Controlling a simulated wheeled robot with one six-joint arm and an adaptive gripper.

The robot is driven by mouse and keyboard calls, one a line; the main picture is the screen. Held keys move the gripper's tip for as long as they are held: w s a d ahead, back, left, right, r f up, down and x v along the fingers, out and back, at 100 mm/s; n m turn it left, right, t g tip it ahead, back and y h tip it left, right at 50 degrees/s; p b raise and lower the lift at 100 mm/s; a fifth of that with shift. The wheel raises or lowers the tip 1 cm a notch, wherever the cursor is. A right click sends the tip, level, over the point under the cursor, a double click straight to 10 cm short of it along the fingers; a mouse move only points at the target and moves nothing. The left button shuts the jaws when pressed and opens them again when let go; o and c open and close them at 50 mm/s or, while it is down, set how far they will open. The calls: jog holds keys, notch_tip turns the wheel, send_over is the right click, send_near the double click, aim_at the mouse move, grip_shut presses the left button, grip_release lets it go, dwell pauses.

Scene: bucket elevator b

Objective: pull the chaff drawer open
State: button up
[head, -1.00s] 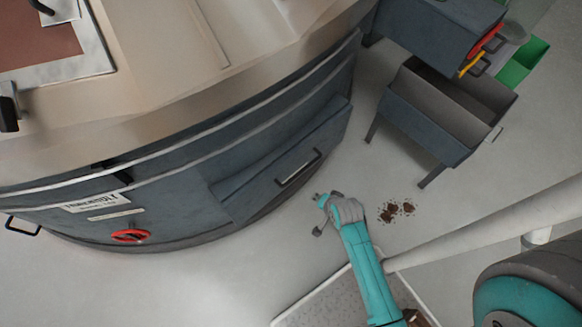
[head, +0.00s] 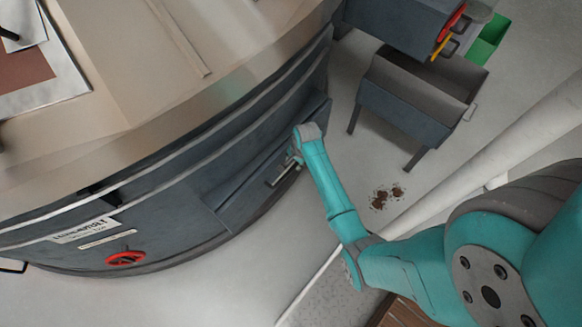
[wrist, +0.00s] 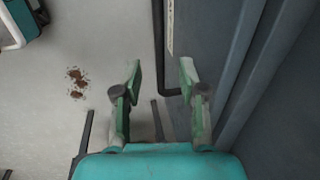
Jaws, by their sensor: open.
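The chaff drawer (head: 240,192) is a dark blue-grey front low in the curved machine body, with a bar handle (head: 279,175). I cannot tell any gap around its front. My gripper (head: 294,158) is at the handle's right end in the head view and hides part of it. In the wrist view my gripper (wrist: 160,76) is open, with green-grey fingers apart. The dark handle bar (wrist: 158,45) runs down between the fingertips and bends right towards the drawer front. I cannot tell whether a finger touches it.
A grey open hopper on legs (head: 412,108) stands right of the machine, with a green bin (head: 488,42) behind it. Brown spilled bits (head: 385,197) lie on the floor. A pale pipe (head: 470,155) crosses at right. A red handwheel (head: 125,258) is at lower left.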

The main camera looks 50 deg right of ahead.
aim_at(291, 169)
jog(key=f, duration=0.3)
jog(key=w+f, duration=0.1)
jog(key=f, duration=0.3)
jog(key=shift+w+f, duration=0.1)
jog(key=shift+w, duration=0.1)
grip_shut()
